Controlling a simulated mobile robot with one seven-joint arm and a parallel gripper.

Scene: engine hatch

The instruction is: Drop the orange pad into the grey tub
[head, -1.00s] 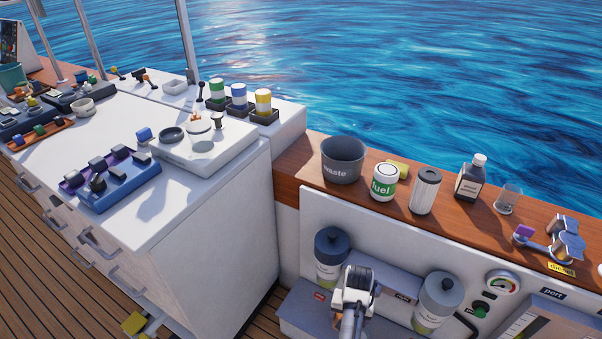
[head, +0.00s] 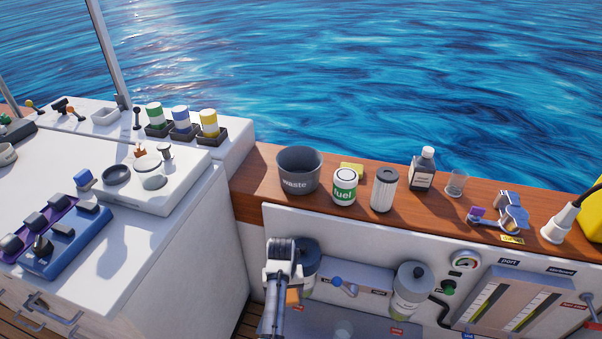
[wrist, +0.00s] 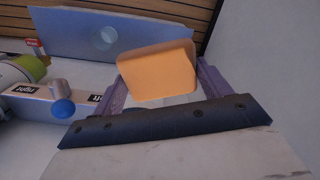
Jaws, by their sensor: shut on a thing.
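The orange pad (wrist: 158,72) is a small block held between the purple fingers of my gripper (wrist: 160,82) in the wrist view. In the head view the pad (head: 292,296) shows only in part beside my gripper (head: 284,285), in front of the hatch panel. The grey tub (head: 298,171), marked "waste", stands upright on the wooden ledge, above and beyond my gripper and apart from it. Its inside is mostly hidden.
A yellow sponge-like block (head: 352,171) lies behind the can. The white cabinet (head: 175,245) is at left. Dark-lidded filters (head: 411,290) stand below the ledge.

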